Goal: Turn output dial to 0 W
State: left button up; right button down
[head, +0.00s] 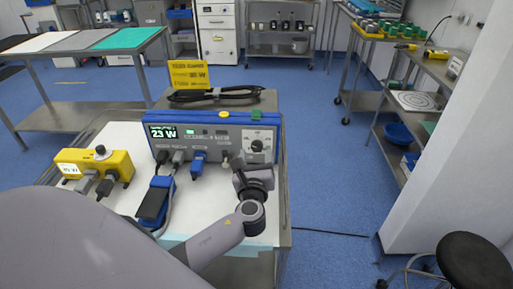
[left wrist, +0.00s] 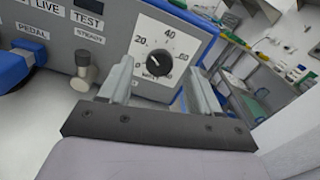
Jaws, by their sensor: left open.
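The output dial (left wrist: 159,65) is a black round knob on a white scale plate marked 20, 40 and 60, at the right end of the blue and grey generator unit (head: 215,126). It also shows in the head view (head: 257,146). The unit's display (head: 164,132) reads 23 W in green. My left gripper (left wrist: 160,84) is open, its two fingers pointing at the panel on either side of the dial. In the head view my left gripper (head: 246,166) is just in front of the dial. I cannot tell whether the fingers touch it. My right gripper is not in view.
Plugs and a blue connector (head: 198,163) sit along the panel's lower edge. A yellow box (head: 95,165) and a blue-black pedal (head: 155,203) are on the white cart top. A yellow sign (head: 188,74) and black coiled cable (head: 214,95) are above the unit. A stool (head: 472,262) stands right.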

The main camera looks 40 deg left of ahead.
aim_at(257, 147)
pick_arm(q)
jog(key=shift+x, duration=1.6)
jog(key=c, duration=1)
jog(key=shift+c, duration=0.2)
